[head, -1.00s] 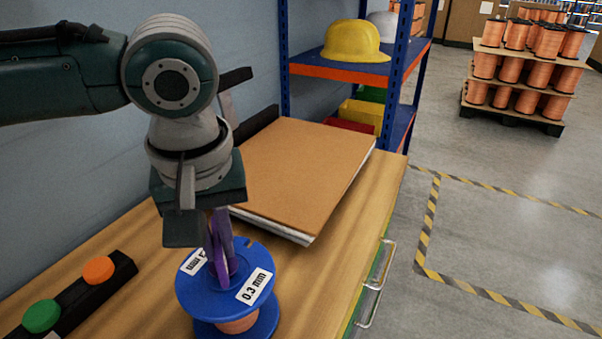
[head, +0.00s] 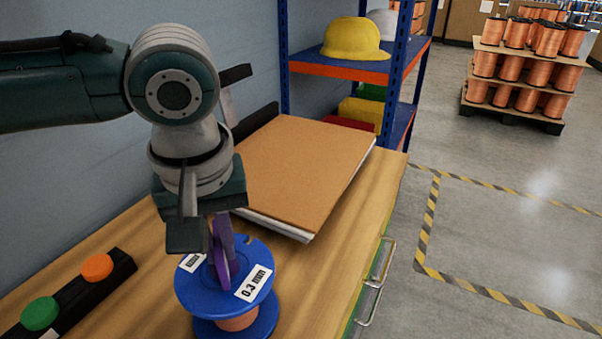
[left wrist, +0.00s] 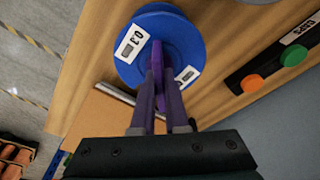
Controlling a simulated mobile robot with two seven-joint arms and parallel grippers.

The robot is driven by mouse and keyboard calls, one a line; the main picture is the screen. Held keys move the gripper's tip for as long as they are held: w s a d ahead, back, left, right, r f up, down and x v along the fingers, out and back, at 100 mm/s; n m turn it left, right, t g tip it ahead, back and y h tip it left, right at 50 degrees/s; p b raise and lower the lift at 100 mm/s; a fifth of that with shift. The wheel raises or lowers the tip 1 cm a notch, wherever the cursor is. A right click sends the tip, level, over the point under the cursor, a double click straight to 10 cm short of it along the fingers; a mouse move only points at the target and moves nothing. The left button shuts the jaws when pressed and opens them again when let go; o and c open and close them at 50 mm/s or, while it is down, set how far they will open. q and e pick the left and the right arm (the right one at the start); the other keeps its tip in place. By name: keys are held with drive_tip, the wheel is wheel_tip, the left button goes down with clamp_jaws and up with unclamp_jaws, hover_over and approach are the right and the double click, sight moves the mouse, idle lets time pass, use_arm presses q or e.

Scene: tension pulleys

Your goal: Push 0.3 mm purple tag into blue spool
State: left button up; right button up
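The blue spool (head: 194,297) stands upright on the wooden workbench, with white 0.3 mm labels on its top flange and copper wire below. It also shows in the left wrist view (left wrist: 187,40). My left gripper (head: 219,257) points down over the middle of the spool. Its fingers are closed around the purple tag (head: 222,268), which also shows between the fingertips in the left wrist view (left wrist: 157,62). The tag's lower end is at the spool's centre; how deep it sits in the hole is hidden. My right gripper is in neither view.
A black box with a green button (head: 41,314) and an orange button (head: 97,267) lies left of the spool. A brown board (head: 300,170) lies behind it. A blue shelf with a yellow helmet (head: 354,40) stands further back. The bench right of the spool is clear.

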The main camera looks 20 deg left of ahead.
use_arm(q)
drive_tip(key=o, duration=0.5)
drive_tip(key=r, duration=0.3)
drive_tip(key=r+p, duration=0.1)
drive_tip(key=r, duration=0.2)
drive_tip(key=s+d+r+p, duration=0.1)
drive_tip(key=r, duration=0.2)
drive_tip(key=shift+r, duration=0.4)
drive_tip(key=shift+s, duration=0.1)
